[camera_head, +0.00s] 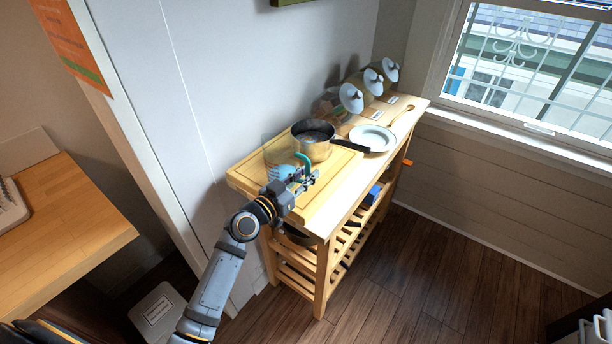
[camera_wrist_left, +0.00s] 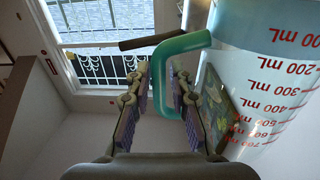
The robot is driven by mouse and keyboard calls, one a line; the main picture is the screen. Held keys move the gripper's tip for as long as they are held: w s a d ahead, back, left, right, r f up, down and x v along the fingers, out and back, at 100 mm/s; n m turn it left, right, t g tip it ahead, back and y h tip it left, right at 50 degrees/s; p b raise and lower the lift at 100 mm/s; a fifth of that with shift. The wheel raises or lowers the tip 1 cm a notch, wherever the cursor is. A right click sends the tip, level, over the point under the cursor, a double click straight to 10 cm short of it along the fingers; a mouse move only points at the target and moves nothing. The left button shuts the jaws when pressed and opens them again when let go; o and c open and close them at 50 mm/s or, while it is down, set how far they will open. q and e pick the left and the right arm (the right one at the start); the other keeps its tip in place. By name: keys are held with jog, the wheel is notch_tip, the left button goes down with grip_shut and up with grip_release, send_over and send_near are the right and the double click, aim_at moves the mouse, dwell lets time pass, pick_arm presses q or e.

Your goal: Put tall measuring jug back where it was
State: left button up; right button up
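The tall measuring jug (camera_head: 279,158) is clear with a teal handle. It looks upright, at the near left end of the wooden cart top. In the left wrist view the jug (camera_wrist_left: 262,85) fills the right side, with red mL marks that read upside down. My left gripper (camera_head: 306,180) is at the handle side of the jug. In the left wrist view its two fingers (camera_wrist_left: 163,90) stand on either side of the teal handle, with some gap showing, so it looks open. The jug's base is partly hidden in the head view. My right gripper is not in view.
A saucepan (camera_head: 313,142) stands close behind the jug, its dark handle pointing right. Beyond it are a white plate (camera_head: 373,138) and several lidded jars (camera_head: 351,98). The jug is on or beside a cutting board (camera_head: 312,195), whose front part is bare. A wall runs behind the cart.

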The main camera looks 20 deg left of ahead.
pick_arm(q)
jog(key=shift+o, duration=0.7)
jog(key=shift+s+r, duration=0.1)
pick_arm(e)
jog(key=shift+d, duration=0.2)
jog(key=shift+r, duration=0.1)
pick_arm(q)
jog(key=shift+r+p, duration=0.25)
jog(key=shift+p, duration=0.1)
jog(key=v, duration=0.1)
jog(key=b+v, duration=0.1)
jog(key=v, duration=0.3)
jog(key=shift+s+d+f+b, duration=0.1)
jog(key=shift+f+b, duration=0.2)
jog(key=shift+f, duration=0.05)
jog(key=p+v, duration=0.1)
jog(key=v, duration=0.6)
jog(key=shift+r+p, duration=0.3)
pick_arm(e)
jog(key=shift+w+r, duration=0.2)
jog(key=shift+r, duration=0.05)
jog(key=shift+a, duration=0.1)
